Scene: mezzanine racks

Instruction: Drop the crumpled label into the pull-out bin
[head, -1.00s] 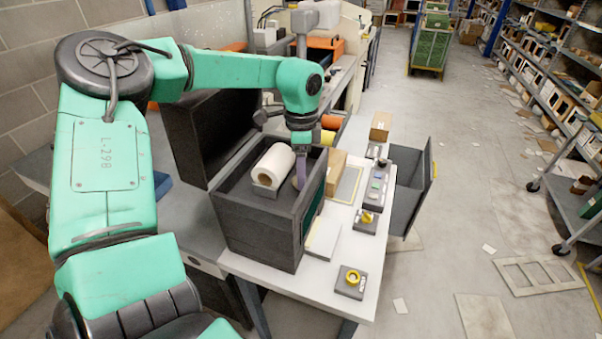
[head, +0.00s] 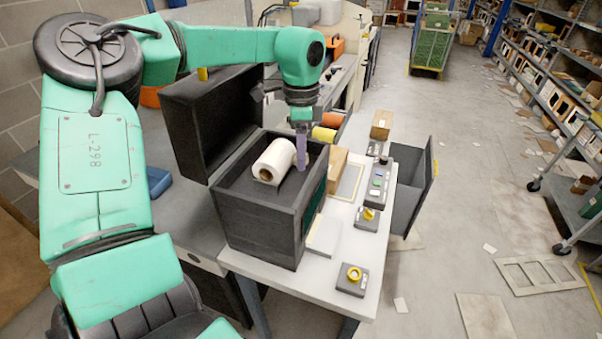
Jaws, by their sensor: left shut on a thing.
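My left gripper (head: 301,158) points down over the right part of an open dark box (head: 262,225), beside a white roll (head: 273,161) that lies in it. Its purple-grey fingers are closed together. The crumpled label between them is too small and hidden to make out. The pull-out bin (head: 408,197) is a grey open-topped bin at the right side of the white table, with a yellow strip on its outer edge. It stands apart from the gripper, to the right. My right gripper is out of view.
The box's raised lid (head: 212,112) stands at its left. On the white table (head: 312,283) are a cardboard box (head: 337,168), a control panel (head: 377,185) and a yellow-knobbed button box (head: 352,280). Orange and yellow rolls lie behind.

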